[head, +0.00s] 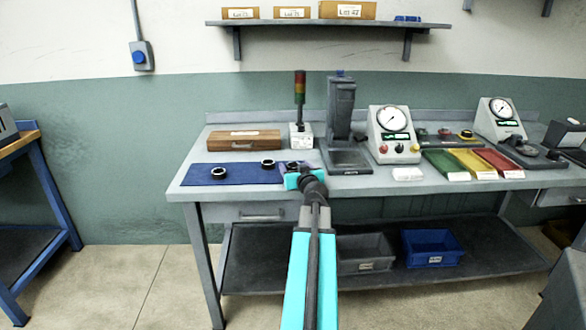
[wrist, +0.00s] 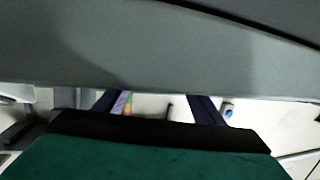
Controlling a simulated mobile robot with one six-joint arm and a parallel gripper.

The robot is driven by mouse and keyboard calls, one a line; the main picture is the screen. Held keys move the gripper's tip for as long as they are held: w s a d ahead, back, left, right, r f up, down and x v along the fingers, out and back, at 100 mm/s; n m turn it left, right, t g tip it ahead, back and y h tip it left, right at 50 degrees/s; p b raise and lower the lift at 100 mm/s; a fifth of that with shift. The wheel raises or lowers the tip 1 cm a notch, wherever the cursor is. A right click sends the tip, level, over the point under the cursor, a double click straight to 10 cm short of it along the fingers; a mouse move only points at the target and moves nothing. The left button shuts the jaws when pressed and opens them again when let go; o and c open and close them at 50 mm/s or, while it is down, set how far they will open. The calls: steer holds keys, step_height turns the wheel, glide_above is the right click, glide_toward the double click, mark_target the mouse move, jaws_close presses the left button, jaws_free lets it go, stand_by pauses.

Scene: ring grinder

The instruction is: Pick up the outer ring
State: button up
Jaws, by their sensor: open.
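Two dark rings lie on the blue mat (head: 240,173) on the workbench: a left ring (head: 218,173) near the mat's middle and a right ring (head: 268,164) near its right end. I cannot tell for sure which is the outer ring. My gripper (head: 293,168) is just right of the right ring, over the mat's right end, and its fingers are hard to make out there. In the wrist view the two dark fingers of my gripper (wrist: 165,106) stand apart with nothing between them. No ring shows in the wrist view.
A wooden box (head: 243,140) stands behind the mat. A signal lamp (head: 300,110) and a grey press stand (head: 341,115) are behind my gripper. A dial gauge unit (head: 392,134) and green, yellow and red trays (head: 472,162) stand to the right.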

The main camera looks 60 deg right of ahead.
steer(key=shift+a, duration=0.1)
stand_by(0.3)
steer(key=c, duration=1.2)
steer(key=shift+r, duration=0.1)
steer(key=shift+r, duration=1.6)
steer(key=s+a+b, duration=0.1)
steer(key=s, duration=0.2)
steer(key=s+a+b, duration=0.1)
steer(key=s+a, duration=0.1)
steer(key=s, duration=0.2)
steer(key=s+a+b, duration=0.1)
steer(key=s+b, duration=0.1)
steer(key=s, duration=0.1)
steer(key=shift+s+a+r, duration=0.15)
steer(key=shift+r, duration=0.2)
steer(key=shift+b, duration=0.35)
steer(key=shift+s+b, duration=0.1)
steer(key=shift+b, duration=0.75)
